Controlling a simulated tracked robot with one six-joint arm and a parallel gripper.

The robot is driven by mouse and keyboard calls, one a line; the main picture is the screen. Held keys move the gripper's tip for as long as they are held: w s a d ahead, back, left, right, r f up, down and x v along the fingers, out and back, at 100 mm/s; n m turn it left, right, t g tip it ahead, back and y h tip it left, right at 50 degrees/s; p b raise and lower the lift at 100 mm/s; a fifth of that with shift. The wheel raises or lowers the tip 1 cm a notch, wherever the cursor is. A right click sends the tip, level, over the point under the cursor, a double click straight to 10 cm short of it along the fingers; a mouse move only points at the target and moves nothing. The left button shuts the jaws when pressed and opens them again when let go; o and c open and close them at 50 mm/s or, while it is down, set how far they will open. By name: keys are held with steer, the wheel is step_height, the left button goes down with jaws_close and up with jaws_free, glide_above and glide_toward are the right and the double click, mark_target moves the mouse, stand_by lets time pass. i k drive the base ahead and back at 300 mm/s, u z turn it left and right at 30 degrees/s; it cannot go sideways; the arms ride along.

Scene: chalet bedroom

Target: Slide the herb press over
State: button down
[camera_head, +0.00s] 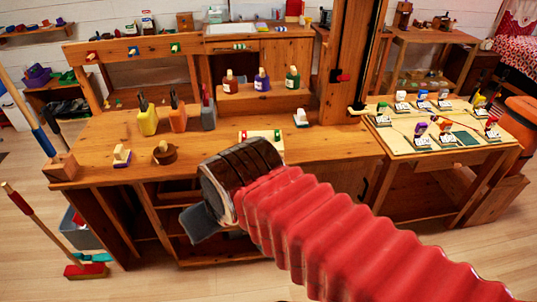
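My arm, in a red ribbed sleeve, comes in from the lower right in the head view. It ends in a dark banded wrist over the bench's front edge. A grey plate-like part of my gripper (198,224) shows below the wrist; whether the fingers are open or shut is hidden. No item is clearly recognisable as the herb press. A small round brown wooden item (164,153) sits on the wooden bench (300,150), left of my wrist. A small block with a pale top (122,155) sits further left, and a white-and-dark item (301,118) stands right of centre.
Yellow (148,120), orange (178,115) and grey (208,113) tool holders stand on the bench's left half. Three bottles (262,80) stand on a raised shelf behind. A wooden post (346,55) rises at right. A pale board (425,128) with several small items lies beyond it.

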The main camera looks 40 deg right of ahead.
mark_target(268, 135)
steer(key=u, duration=0.05)
steer(key=i, duration=1)
steer(key=z, duration=0.05)
